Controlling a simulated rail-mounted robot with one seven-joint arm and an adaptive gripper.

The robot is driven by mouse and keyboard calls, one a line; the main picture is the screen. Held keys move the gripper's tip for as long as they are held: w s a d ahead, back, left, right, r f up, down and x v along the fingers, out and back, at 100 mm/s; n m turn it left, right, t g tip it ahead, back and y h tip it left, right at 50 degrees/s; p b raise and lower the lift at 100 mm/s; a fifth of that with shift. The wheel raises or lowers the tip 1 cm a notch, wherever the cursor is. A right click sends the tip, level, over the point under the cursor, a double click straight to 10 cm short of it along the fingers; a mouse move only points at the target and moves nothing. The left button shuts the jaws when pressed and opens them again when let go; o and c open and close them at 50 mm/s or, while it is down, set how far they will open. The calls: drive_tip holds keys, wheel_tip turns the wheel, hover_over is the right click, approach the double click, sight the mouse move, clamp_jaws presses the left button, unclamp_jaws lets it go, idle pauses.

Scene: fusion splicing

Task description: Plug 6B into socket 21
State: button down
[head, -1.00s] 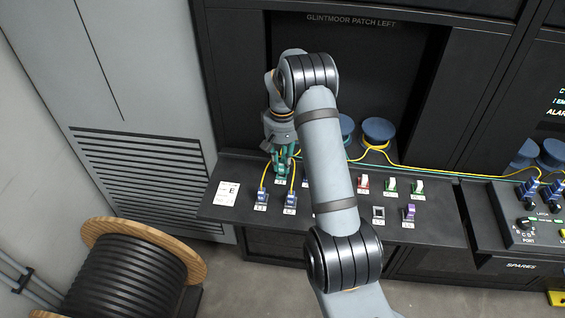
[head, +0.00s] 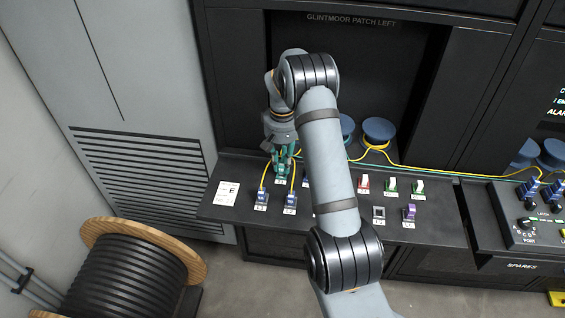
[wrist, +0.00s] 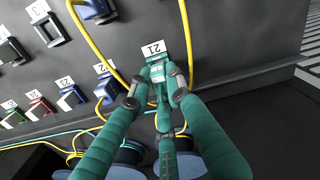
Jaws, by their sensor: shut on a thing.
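My gripper (head: 281,168) is at the back left of the black sloping panel, right above the position labelled 21. In the wrist view my gripper (wrist: 156,88) is shut on a small green plug (wrist: 157,72) between its fingertips. The white label 21 (wrist: 154,47) lies just beyond the plug. The plug is at socket 21, but the fingers and plug hide the socket opening, so I cannot tell how deeply it sits. No 6B marking is readable.
Blue plugs with yellow cables (head: 261,196) (head: 290,197) stand close in front of my gripper. Yellow cable loops (wrist: 92,45) pass beside the fingers. A red plug (wrist: 41,106) and an empty-looking frame (wrist: 47,29) are farther along the panel. Blue spools (head: 379,131) stand behind.

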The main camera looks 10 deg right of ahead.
drive_tip(key=shift+f+b, duration=0.45)
drive_tip(key=shift+f, duration=0.1)
drive_tip(key=c, duration=1.6)
unclamp_jaws()
drive_tip(key=shift+o, duration=0.2)
wheel_tip(320, 180, up, 12)
